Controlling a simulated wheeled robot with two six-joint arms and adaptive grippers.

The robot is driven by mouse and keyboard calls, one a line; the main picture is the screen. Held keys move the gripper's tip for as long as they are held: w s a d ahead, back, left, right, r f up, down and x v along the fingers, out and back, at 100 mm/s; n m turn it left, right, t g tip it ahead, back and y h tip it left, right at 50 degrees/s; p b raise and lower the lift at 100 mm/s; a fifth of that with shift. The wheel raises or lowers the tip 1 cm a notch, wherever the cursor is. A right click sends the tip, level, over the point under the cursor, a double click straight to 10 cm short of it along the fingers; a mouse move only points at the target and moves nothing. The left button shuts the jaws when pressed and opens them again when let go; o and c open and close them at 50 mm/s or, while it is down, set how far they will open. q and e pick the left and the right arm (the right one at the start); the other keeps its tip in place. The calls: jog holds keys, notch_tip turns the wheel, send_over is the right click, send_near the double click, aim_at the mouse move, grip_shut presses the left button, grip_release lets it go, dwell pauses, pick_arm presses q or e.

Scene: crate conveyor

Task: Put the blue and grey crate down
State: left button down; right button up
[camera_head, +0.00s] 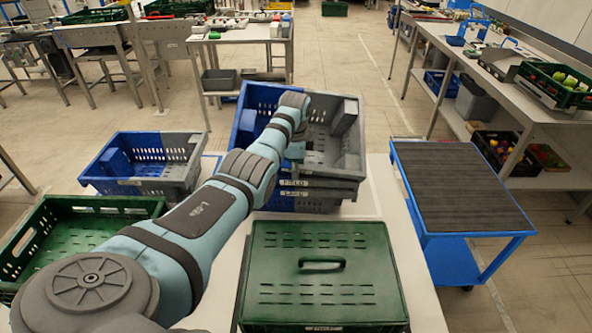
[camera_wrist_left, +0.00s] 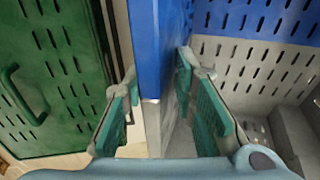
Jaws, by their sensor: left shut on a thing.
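The blue and grey crate (camera_head: 345,140) is at the far end of the table, above at least one similar crate (camera_head: 307,206). My left arm reaches over to its near side. My left gripper (camera_head: 295,152) is mostly hidden behind the wrist there. In the left wrist view, its teal fingers (camera_wrist_left: 163,100) are on both sides of the crate's blue and grey wall (camera_wrist_left: 160,50), shut on it. I cannot tell whether the crate rests fully on the one below. My right gripper is not in view.
A green lidded crate (camera_head: 318,262) stands close in front. Another blue and grey crate (camera_head: 146,162) and an open green crate (camera_head: 88,203) are at left. A blue cart (camera_head: 460,190) with a bare dark top stands right of the table.

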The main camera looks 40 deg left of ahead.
pick_arm(q)
jog(key=shift+s+f, duration=0.1)
jog(key=shift+f, duration=0.5)
jog(key=c, duration=1.7)
grip_release()
jog(key=shift+o, duration=0.7)
jog(key=shift+w+a+f, duration=0.35)
jog(key=shift+w+a, duration=0.1)
jog(key=shift+w, duration=0.15)
jog(key=shift+s+d+r, duration=0.1)
jog(key=shift+r, duration=0.25)
jog(key=r, duration=0.4)
jog(key=s+d+r, duration=0.1)
jog(key=r, duration=0.2)
jog(key=r+p, duration=0.1)
jog(key=r, duration=0.3)
jog(key=shift+s+d+r, duration=0.2)
jog(key=shift+s+r, duration=0.15)
jog(key=shift+s, duration=0.05)
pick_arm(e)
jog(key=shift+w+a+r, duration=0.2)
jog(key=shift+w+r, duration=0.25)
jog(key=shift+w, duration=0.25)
pick_arm(q)
jog(key=shift+f, duration=0.1)
